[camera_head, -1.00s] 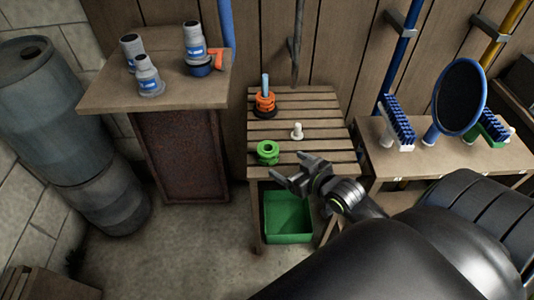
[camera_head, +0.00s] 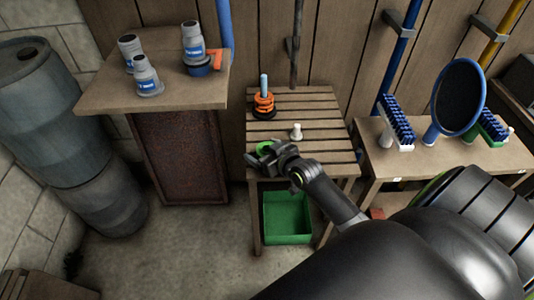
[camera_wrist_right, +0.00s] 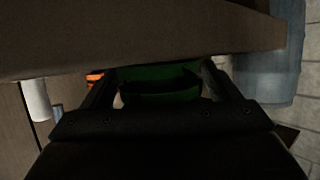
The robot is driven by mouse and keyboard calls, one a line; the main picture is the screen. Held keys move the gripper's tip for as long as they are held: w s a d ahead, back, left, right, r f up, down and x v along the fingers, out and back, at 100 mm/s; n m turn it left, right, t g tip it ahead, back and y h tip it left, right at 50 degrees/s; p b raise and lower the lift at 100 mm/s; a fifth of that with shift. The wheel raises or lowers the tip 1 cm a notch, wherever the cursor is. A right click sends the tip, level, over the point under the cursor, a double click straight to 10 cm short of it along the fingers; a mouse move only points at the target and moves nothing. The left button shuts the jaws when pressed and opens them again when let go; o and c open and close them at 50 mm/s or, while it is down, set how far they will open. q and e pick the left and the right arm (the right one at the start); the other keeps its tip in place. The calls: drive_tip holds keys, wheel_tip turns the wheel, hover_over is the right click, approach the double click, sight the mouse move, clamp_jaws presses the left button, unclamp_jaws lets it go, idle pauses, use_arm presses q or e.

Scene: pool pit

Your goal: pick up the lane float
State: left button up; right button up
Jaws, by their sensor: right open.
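The green lane float (camera_head: 264,147), a ribbed round piece, sits on the slatted wooden table (camera_head: 315,157) near its front left. My right gripper (camera_head: 257,156) is at the float and covers much of it in the head view. In the right wrist view the green float (camera_wrist_right: 158,82) shows between the two dark fingers of my right gripper (camera_wrist_right: 160,92), which are open. Whether either finger touches it cannot be told. My left gripper is not in view.
An orange ringed piece on a blue-topped peg (camera_head: 264,100) and a small white peg (camera_head: 296,132) stand behind on the table. A green bin (camera_head: 287,218) is below. Bottles (camera_head: 147,77) stand on the higher left bench; brushes (camera_head: 397,122) are at right.

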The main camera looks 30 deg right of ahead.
sight(264, 145)
drive_tip(key=shift+c, duration=0.4)
drive_tip(key=c, duration=1)
drive_tip(key=shift+r, duration=0.1)
wheel_tip(264, 145, up, 10)
drive_tip(key=shift+f+p, duration=0.1)
drive_tip(key=shift+p, duration=0.65)
drive_tip(key=shift+p, duration=0.35)
